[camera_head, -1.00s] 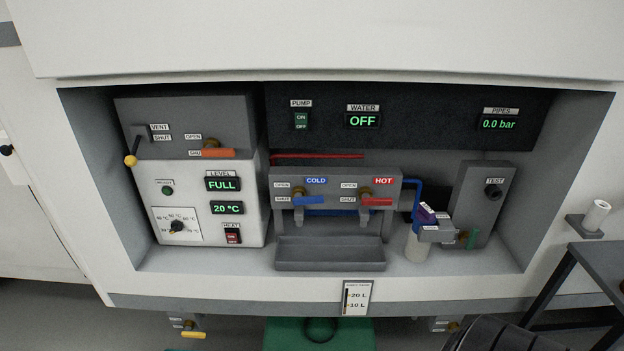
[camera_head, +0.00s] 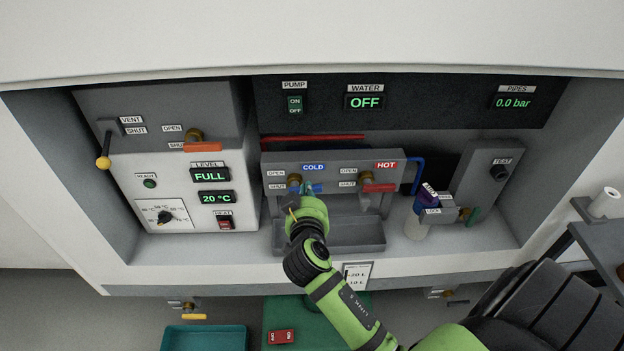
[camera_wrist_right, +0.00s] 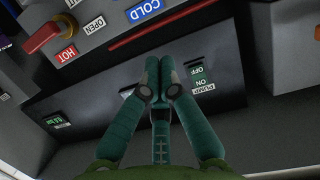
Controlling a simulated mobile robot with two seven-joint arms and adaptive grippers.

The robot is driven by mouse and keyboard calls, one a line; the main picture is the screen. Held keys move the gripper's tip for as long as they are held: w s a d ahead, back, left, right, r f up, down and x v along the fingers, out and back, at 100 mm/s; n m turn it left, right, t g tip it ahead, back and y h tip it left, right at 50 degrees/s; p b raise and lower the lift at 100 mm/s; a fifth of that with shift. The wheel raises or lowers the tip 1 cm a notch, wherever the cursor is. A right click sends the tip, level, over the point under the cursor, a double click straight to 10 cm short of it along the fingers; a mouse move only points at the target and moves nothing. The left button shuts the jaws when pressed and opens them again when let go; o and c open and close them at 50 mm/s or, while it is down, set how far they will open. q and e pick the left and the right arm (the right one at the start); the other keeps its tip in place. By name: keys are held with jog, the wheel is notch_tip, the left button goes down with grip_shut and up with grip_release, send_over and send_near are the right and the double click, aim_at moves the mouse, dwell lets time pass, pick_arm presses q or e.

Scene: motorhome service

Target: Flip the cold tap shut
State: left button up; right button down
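The cold tap (camera_head: 318,188) has a blue lever lying roughly level beside its SHUT label, below the COLD sign (camera_head: 313,167). My right gripper (camera_head: 304,186) is in front of this tap and hides part of the lever; I cannot tell whether it touches. In the right wrist view the two teal fingers (camera_wrist_right: 160,70) are together, with nothing seen between them. The cold tap's lever is not visible in that view, though the COLD sign (camera_wrist_right: 145,10) is. My left gripper is not in view.
The hot tap (camera_head: 379,188) with its red lever is just right of the cold tap. A grey trough (camera_head: 360,234) lies below both. The purple-topped valve (camera_head: 428,197) stands farther right. The pump switch (camera_head: 295,104) is on the dark panel above.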

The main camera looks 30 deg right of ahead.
jog(key=w+d+f+p, duration=0.2)
jog(key=w+d+f, duration=0.2)
jog(key=w+f, duration=0.2)
jog(key=shift+w+d, duration=0.3)
jog(key=shift+d, duration=0.1)
jog(key=shift+f, duration=0.1)
jog(key=b, duration=0.2)
jog(key=f+m+b, duration=0.1)
jog(key=b, duration=0.1)
jog(key=shift+s+d+f, duration=0.15)
jog(key=shift+s+d, duration=0.05)
